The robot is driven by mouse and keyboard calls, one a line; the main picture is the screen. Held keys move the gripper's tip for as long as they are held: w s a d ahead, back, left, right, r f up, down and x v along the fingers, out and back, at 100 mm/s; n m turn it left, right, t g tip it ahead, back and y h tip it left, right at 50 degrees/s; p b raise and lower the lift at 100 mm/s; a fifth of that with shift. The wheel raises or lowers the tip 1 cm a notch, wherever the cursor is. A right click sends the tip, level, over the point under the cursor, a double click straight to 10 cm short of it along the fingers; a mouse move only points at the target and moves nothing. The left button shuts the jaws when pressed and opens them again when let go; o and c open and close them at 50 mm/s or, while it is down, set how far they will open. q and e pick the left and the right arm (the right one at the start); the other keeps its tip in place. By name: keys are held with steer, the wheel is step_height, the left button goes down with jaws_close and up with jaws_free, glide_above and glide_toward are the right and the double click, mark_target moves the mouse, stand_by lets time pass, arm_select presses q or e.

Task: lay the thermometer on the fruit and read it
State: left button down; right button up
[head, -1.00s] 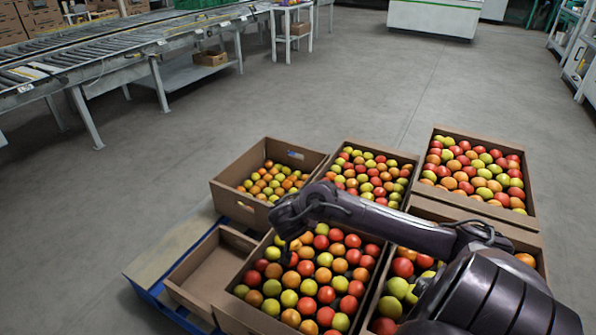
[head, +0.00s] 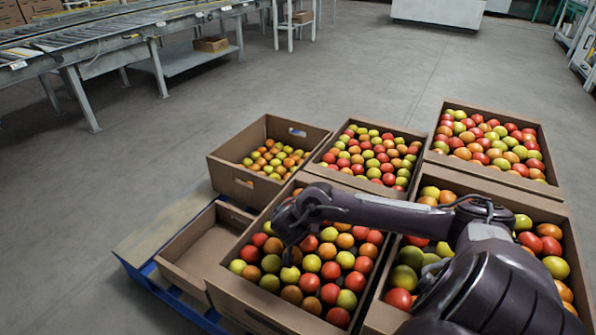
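Tomatoes in red, orange, yellow and green fill a cardboard box (head: 231,288) at the front middle of the head view. My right arm reaches in from the right across the boxes. My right gripper (head: 288,256) points down over the left part of the fruit in this front box. Its fingers are small and dark, so I cannot tell whether they are open or touching the fruit. I cannot make out a thermometer. My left gripper is not in view.
More tomato boxes stand behind (head: 425,134), at the back right (head: 551,162) and at front right (head: 571,225). A part-filled box (head: 232,178) and an empty tray (head: 207,246) sit at the left on a blue pallet (head: 150,283). A roller conveyor (head: 100,47) stands back left. Open floor lies between.

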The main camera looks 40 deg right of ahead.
stand_by(0.3)
steer(key=shift+f, duration=0.25)
steer(key=o, duration=1)
steer(key=shift+r, duration=0.15)
